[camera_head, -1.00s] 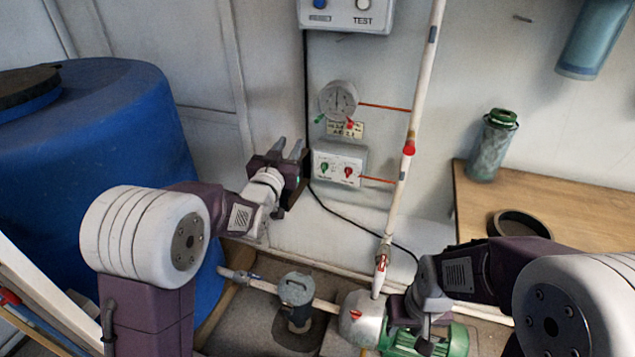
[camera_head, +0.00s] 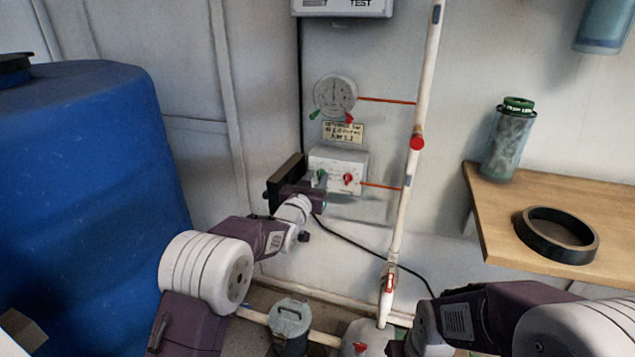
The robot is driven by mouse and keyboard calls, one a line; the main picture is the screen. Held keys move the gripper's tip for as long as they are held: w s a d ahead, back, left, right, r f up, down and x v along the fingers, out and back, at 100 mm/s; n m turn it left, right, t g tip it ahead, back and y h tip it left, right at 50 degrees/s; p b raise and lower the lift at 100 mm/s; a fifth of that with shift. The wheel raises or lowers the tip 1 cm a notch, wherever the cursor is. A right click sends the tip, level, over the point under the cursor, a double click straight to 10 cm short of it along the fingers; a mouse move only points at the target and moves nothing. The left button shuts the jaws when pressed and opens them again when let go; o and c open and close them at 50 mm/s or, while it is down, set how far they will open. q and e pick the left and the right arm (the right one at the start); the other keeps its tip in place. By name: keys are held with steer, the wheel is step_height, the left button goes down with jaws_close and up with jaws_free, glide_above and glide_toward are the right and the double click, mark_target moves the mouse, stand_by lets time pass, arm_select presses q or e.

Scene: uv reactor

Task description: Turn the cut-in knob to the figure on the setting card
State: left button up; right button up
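A pale control box (camera_head: 352,160) on the wall carries a green knob (camera_head: 322,178) at left and a red knob (camera_head: 347,179) at right. Their labels are too small to read, so I cannot tell which is the cut-in knob. The setting card (camera_head: 343,132) hangs just above the box; its writing is not legible. My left gripper (camera_head: 314,181) is at the box's left side, close to the green knob. Its fingers are mostly hidden, so neither contact nor opening is clear. My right arm is at the bottom right, its fingers out of view.
A round gauge (camera_head: 335,95) with green and red markers is above the card. A white pipe (camera_head: 405,215) with a red fitting runs upright right of the box. A blue tank (camera_head: 85,190) fills the left. A wooden bench (camera_head: 510,205) stands right.

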arm_select(q)
steer(key=shift+w+d, duration=0.2)
steer(key=shift+w, duration=0.4)
jaws_close()
